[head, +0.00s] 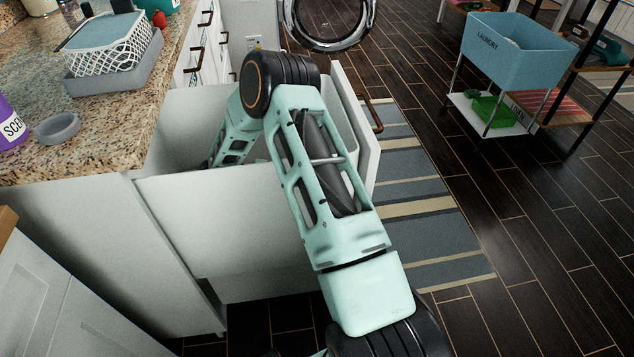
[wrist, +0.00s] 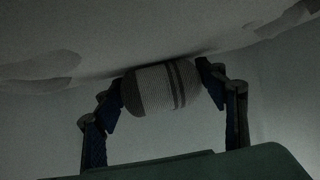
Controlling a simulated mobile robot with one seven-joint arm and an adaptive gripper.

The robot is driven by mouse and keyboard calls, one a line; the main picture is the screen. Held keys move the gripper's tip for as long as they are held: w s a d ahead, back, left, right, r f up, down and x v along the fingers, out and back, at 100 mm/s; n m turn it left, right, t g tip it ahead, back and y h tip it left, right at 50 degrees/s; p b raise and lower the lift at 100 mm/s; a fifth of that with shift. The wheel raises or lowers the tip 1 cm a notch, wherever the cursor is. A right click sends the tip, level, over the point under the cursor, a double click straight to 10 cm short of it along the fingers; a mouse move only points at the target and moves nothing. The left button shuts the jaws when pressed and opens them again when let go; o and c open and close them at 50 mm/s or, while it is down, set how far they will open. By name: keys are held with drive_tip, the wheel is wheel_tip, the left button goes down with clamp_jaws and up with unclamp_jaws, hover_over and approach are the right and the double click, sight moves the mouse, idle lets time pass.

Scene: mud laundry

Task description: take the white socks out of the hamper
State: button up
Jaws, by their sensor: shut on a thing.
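The white socks (wrist: 155,90) show in the wrist view as one rolled bundle, pale and ribbed with darker stripes. My gripper (wrist: 163,86) is shut on the bundle, one finger at each end. A pale surface lies right by the bundle; I cannot tell whether they touch. In the head view a white pull-out hamper (head: 230,215) stands open from the cabinet under the counter. My arm reaches down into it, and its walls and my arm hide the gripper and socks there.
The granite counter (head: 110,135) borders the hamper on the left, with a grey bowl (head: 58,128), a purple container (head: 10,125) and a white basket (head: 110,50). The hamper's handled front panel (head: 357,120) faces a striped rug (head: 420,190). A blue laundry bin (head: 512,52) stands at right.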

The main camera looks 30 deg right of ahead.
wheel_tip(320, 180, up, 11)
drive_tip(key=p, duration=0.4)
drive_tip(key=shift+p, duration=0.4)
drive_tip(key=shift+c, duration=0.2)
wheel_tip(320, 180, up, 33)
drive_tip(key=p, duration=3)
drive_tip(key=shift+p, duration=0.4)
drive_tip(key=s+a+p, duration=0.2)
drive_tip(key=s+a, duration=0.1)
drive_tip(key=s, duration=0.6)
drive_tip(key=shift+s+p, duration=0.3)
